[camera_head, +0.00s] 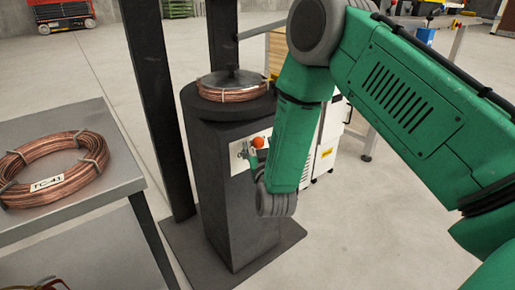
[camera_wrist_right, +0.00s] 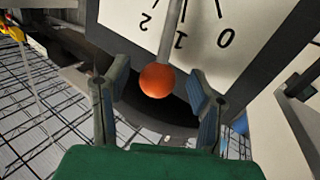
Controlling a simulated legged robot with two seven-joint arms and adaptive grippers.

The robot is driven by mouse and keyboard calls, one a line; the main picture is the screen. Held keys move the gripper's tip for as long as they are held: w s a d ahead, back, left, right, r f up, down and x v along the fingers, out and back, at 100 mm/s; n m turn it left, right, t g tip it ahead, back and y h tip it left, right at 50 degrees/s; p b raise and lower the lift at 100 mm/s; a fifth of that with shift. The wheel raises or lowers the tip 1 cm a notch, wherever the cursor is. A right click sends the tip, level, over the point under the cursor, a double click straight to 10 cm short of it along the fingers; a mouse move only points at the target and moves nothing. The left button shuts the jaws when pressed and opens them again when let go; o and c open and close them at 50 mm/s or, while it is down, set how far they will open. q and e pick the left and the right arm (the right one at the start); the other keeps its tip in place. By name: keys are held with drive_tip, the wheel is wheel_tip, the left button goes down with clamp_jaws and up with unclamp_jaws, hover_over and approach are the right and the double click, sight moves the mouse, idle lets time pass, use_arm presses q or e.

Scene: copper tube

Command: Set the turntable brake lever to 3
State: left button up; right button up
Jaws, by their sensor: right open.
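The brake lever shows its orange knob (camera_head: 258,142) on the front of the dark turntable pedestal (camera_head: 230,200). In the right wrist view the orange knob (camera_wrist_right: 157,81) sits between the two fingers of my right gripper (camera_wrist_right: 158,90), with a gap on both sides. The lever's grey rod (camera_wrist_right: 171,32) runs up across the white scale plate (camera_wrist_right: 130,20), close to the 1. The figures 0, 1 and 2 appear upside down; no 3 can be seen. My right gripper is open. In the head view my green right arm hides most of it. My left gripper is out of view.
A copper coil (camera_head: 232,88) lies on the turntable (camera_head: 215,108). A grey table (camera_head: 70,225) at the left bears a tagged copper coil (camera_head: 55,168). A dark post (camera_head: 162,100) stands between table and pedestal. White cabinets (camera_head: 325,145) stand behind my right arm.

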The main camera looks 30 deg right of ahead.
drive_tip(key=shift+w+d, duration=0.3)
drive_tip(key=shift+w, duration=0.25)
clamp_jaws()
